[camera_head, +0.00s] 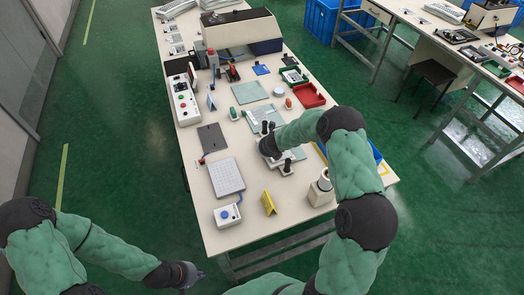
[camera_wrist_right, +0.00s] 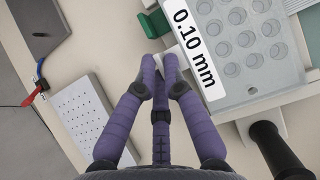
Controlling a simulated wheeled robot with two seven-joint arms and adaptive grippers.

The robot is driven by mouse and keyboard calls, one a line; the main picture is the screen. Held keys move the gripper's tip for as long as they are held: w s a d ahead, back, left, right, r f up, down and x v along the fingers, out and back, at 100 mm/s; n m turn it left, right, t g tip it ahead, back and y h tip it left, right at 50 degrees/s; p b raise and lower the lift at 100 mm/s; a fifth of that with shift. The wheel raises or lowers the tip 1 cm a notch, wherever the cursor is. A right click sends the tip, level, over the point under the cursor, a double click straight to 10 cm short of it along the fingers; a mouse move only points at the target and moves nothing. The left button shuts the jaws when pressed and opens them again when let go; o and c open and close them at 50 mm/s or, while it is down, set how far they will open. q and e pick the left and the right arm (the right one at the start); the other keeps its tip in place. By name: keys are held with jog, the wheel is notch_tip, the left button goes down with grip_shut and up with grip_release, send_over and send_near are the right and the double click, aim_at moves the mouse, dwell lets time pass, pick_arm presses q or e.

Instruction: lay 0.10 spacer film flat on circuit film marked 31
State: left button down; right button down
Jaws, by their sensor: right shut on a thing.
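The 0.10 spacer film (camera_wrist_right: 250,85) is a grey, translucent sheet with rows of round holes and a white label reading "0.10 mm". My right gripper (camera_wrist_right: 162,62) is shut on its left edge beside the label; the fingertips partly hide the grip. In the head view my right gripper (camera_head: 270,146) is over a pale fixture with black knobs (camera_head: 286,167). Whether the film touches what is below it, I cannot tell. No mark 31 is legible, so I cannot identify that circuit film. My left gripper (camera_head: 192,276) is off the table's near left side, its fingers too small to read.
A perforated grey plate (camera_head: 226,177), a blue-button box (camera_head: 227,215) and a yellow stand (camera_head: 268,203) are at the near end. A white cylinder device (camera_head: 321,190) stands right of them. A red tray (camera_head: 309,96) and a pale green sheet (camera_head: 249,92) lie farther back.

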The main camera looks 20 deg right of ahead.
jog(key=shift+f+b, duration=0.45)
jog(key=shift+f, duration=0.05)
dwell(0.4)
jog(key=c, duration=1.3)
grip_release()
jog(key=shift+o, duration=0.2)
jog(key=shift+r, duration=0.1)
jog(key=v, duration=1.1)
jog(key=shift+s+r, duration=0.25)
jog(key=shift+r, duration=0.1)
